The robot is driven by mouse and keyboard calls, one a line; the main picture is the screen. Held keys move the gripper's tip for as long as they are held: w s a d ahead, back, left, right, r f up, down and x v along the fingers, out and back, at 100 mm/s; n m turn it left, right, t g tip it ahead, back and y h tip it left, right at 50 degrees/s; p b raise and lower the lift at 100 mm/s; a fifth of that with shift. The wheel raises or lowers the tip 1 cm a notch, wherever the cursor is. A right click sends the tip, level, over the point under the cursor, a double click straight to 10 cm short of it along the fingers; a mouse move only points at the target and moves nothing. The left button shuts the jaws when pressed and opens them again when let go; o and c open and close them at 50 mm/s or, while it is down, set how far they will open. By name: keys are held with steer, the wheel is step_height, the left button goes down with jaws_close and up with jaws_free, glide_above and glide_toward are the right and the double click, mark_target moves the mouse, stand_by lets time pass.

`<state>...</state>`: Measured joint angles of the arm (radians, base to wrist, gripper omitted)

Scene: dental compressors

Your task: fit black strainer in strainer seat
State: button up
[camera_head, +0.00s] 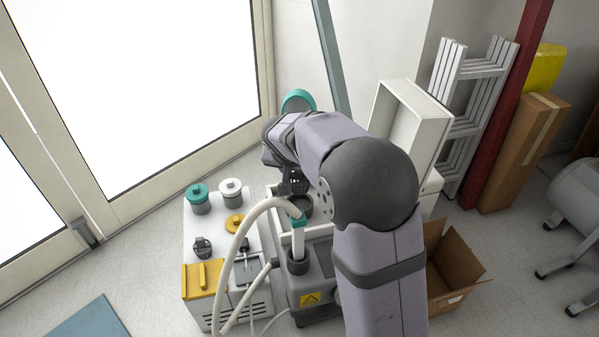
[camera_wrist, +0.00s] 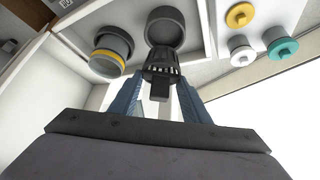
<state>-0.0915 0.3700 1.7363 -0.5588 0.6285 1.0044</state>
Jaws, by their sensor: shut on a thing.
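The black strainer (camera_wrist: 161,72), a slotted dark basket with a stem, is between the blue fingers of my gripper (camera_wrist: 160,88) in the wrist view. My gripper is shut on its stem. A round dark cup (camera_wrist: 165,26), which looks like the strainer seat, lies just beyond the strainer's front end in that view. In the head view the strainer (camera_head: 297,182) is small and dark beneath my wrist, and the dark cup (camera_head: 302,206) shows just below it, partly covered by my arm. The strainer appears outside the cup; whether they touch cannot be told.
A teal-lidded jar (camera_head: 197,198), a white-lidded jar (camera_head: 231,194) and a yellow disc (camera_head: 234,223) stand on the white unit at left. A pale hose (camera_head: 240,240) arches close in front. A grey cup with a yellow ring (camera_wrist: 108,55) is beside the seat.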

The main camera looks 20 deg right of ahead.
mark_target(300, 183)
steer(key=shift+f+b, duration=1.3)
steer(key=shift+f, duration=0.3)
steer(key=shift+f, duration=0.2)
